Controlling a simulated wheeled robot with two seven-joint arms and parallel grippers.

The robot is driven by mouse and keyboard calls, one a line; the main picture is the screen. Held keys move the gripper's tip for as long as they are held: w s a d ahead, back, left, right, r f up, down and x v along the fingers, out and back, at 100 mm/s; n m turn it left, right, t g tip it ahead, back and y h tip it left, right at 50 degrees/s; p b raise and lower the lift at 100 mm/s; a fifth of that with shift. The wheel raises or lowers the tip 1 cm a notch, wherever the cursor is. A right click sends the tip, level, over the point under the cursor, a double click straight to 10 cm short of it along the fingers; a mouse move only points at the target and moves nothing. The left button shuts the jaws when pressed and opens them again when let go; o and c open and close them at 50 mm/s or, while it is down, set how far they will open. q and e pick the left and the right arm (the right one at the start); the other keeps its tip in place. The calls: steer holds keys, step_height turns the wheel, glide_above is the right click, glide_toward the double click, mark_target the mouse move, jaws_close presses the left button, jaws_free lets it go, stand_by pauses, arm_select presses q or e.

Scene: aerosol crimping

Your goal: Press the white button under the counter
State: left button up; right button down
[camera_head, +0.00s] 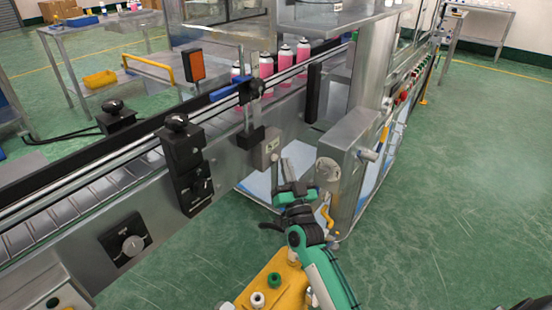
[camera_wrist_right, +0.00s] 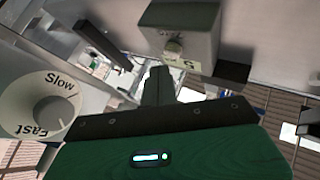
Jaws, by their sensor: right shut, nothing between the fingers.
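A small grey box (camera_head: 265,149) is fixed to the side of the conveyor, just below a black block (camera_head: 250,137). A small pale button (camera_head: 273,157) sticks out of its face. In the right wrist view the grey box (camera_wrist_right: 190,22) and the pale, roundish button (camera_wrist_right: 173,47) show beyond the fingers, with a label beside the button. My right gripper (camera_head: 285,164) is shut and empty, just right of the box. In the right wrist view its fingertips (camera_wrist_right: 158,72) point toward the button, slightly to its left; contact cannot be told. My left gripper is out of view.
The conveyor (camera_head: 95,190) runs diagonally, carrying pink cans (camera_head: 266,66). A metal post with a round-faced box (camera_head: 346,135) stands close right of my right gripper. A Slow/Fast dial (camera_wrist_right: 50,108) shows in the right wrist view. Green floor (camera_head: 460,200) is clear on the right.

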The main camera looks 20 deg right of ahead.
steer(key=shift+w, duration=0.1)
steer(key=shift+w+a, duration=0.25)
steer(key=shift+w+a, duration=0.2)
steer(key=shift+w, duration=0.2)
stand_by(0.7)
steer(key=shift+s, duration=0.1)
steer(key=shift+s+d+p, duration=0.45)
steer(key=shift+s+p, duration=0.15)
steer(key=shift+s, duration=0.05)
steer(key=shift+s+d+p, duration=0.3)
steer(key=shift+s+d, duration=0.1)
steer(key=shift+s, duration=0.3)
steer(key=shift+s+d+p, duration=0.25)
steer(key=shift+s+d, duration=0.2)
steer(key=shift+s, duration=0.3)
steer(key=shift+s+d+p, duration=0.3)
steer(key=shift+s+d, duration=0.1)
steer(key=shift+s, duration=0.3)
